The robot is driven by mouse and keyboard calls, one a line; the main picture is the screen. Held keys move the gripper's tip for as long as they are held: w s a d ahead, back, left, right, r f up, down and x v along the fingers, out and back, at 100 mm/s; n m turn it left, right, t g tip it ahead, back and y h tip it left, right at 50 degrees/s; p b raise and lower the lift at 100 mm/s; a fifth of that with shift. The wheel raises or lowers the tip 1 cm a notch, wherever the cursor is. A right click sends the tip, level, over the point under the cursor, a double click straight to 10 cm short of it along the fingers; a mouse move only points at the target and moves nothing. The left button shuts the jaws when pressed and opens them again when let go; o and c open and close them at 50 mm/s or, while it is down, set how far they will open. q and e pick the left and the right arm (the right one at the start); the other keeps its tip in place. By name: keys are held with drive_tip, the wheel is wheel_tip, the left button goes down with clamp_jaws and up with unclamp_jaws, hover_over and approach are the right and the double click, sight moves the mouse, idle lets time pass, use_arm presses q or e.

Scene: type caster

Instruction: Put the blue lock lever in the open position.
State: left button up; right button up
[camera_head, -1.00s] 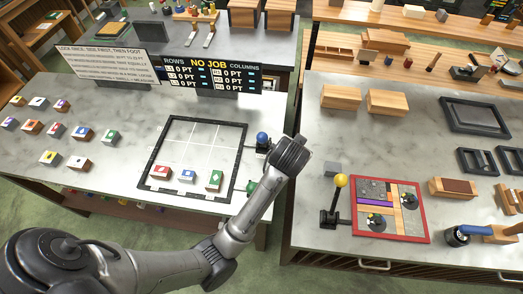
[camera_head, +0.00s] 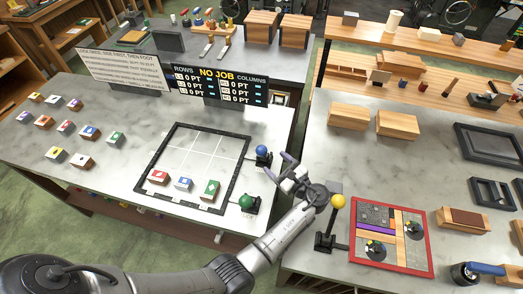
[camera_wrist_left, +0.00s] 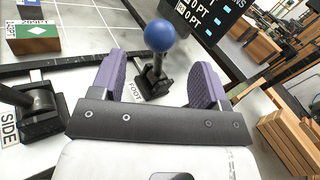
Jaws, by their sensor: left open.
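The blue lock lever has a blue ball knob (camera_head: 262,151) on a dark post, at the right side of the black square frame (camera_head: 205,128). In the left wrist view the blue ball (camera_wrist_left: 159,35) stands on its black base, next to a FOOT label. My left gripper (camera_head: 278,168) is open and empty, just right of the lever in the head view. In the wrist view its two purple fingers (camera_wrist_left: 159,78) are spread, with the lever ahead between them; no contact shows. My right gripper is not in view.
A green-knobbed lever (camera_head: 246,202) stands near the frame's lower right corner; its base bears a SIDE label in the wrist view. A yellow-knobbed lever (camera_head: 338,201) stands beside the red-edged tray (camera_head: 353,250). Small blocks lie inside the frame. A scoreboard (camera_head: 216,84) stands behind.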

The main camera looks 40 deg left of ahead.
sight(265, 154)
use_arm(q)
drive_tip(key=shift+m, duration=0.4)
drive_tip(key=a, duration=0.5)
drive_tip(key=shift+w+a+p, duration=0.3)
drive_tip(key=shift+w+p, duration=0.05)
drive_tip(key=shift+w, duration=0.05)
drive_tip(key=shift+w+a, duration=0.1)
drive_tip(key=shift+a, duration=0.85)
